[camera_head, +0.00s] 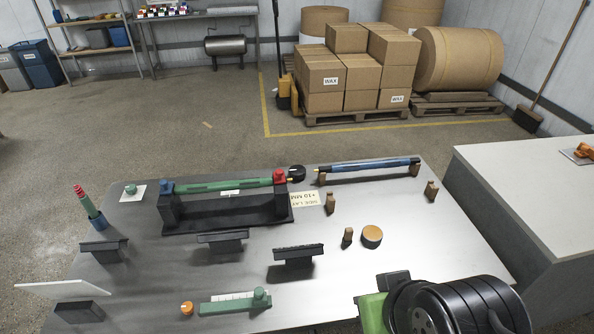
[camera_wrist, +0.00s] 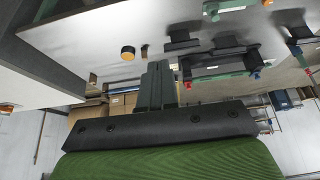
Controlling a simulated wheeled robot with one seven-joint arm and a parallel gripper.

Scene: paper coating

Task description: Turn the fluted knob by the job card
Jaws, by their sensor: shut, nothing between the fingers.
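The job card (camera_head: 304,198) is a cream card with dark print, upside down in the head view, lying on the grey table right of the black frame. A dark round knob (camera_head: 297,172) stands just behind it, near the red block; its fluting is too small to make out. I cannot pick out the card or the knob in the wrist view, where my fingers cover part of the table. My gripper (camera_wrist: 157,68) is shut and empty, above the table. In the head view my wrist is at the front right, well away from the knob.
The black frame (camera_head: 222,215) carries a green roller (camera_head: 225,185). A blue roller (camera_head: 368,165) lies at the back right. A round wooden-topped piece (camera_head: 372,233) and small wooden posts stand between my arm and the card. Black blocks (camera_head: 298,252) stand at front.

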